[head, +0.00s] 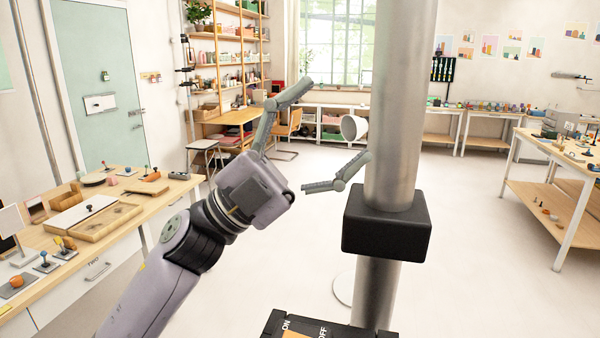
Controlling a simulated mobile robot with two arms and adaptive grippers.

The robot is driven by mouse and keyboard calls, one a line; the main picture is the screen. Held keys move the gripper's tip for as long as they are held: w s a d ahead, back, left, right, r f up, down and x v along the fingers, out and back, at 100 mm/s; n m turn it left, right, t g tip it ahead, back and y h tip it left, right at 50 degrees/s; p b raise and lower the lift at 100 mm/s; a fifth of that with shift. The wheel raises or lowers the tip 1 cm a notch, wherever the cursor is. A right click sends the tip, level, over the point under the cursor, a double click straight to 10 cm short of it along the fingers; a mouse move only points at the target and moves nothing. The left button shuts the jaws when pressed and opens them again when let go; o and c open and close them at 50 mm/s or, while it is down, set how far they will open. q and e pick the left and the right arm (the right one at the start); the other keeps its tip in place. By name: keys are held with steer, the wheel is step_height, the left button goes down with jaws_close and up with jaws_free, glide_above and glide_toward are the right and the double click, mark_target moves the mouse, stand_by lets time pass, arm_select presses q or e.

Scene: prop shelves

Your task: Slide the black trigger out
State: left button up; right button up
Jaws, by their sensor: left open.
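A thick silver post (398,100) stands upright close in front of me, right of centre. A black block (387,222) sits around its lower part; it is the black piece that may be the trigger, but I cannot tell for sure. Below it, at the bottom edge, is a black panel (318,328) marked ON and OFF, partly cut off. My left gripper (307,135) is open and empty, left of the post, its fingers spread wide and apart from the block. My right gripper is not in view.
A wooden workbench (150,208) with trays and small knobbed pieces is at the left. Another table (545,150) with small parts stands at the right. The floor between is clear.

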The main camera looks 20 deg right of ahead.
arm_select(q)
steer(key=s+d+f+m+g+y, duration=0.2)
steer(key=s+d+m+y, duration=0.1)
steer(key=s+m+y, duration=0.4)
steer(key=s+d+f+m+g+y, duration=0.1)
steer(key=s+d+m+g+y, duration=0.2)
steer(key=s+y, duration=0.55)
steer(key=w+a+n+t+y, duration=0.1)
steer(key=w+a+t+y, duration=0.2)
steer(key=a+t+y, duration=0.25)
steer(key=w+a+n+t+y, duration=0.2)
steer(key=w+a+t+y, duration=0.1)
steer(key=a+t+y, duration=0.3)
steer(key=shift+g+h, duration=0.7)
steer(key=shift+g, duration=0.05)
steer(key=f+p, duration=0.1)
steer(key=f, duration=0.4)
steer(key=f+p, duration=0.1)
steer(key=f, duration=0.5)
steer(key=a+f+p, duration=0.1)
steer(key=f, duration=0.5)
steer(key=shift+s+f, duration=0.1)
steer(key=shift+s, duration=0.15)
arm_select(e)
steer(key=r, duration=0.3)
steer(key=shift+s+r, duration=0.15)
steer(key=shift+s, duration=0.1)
arm_select(q)
steer(key=shift+c, duration=0.5)
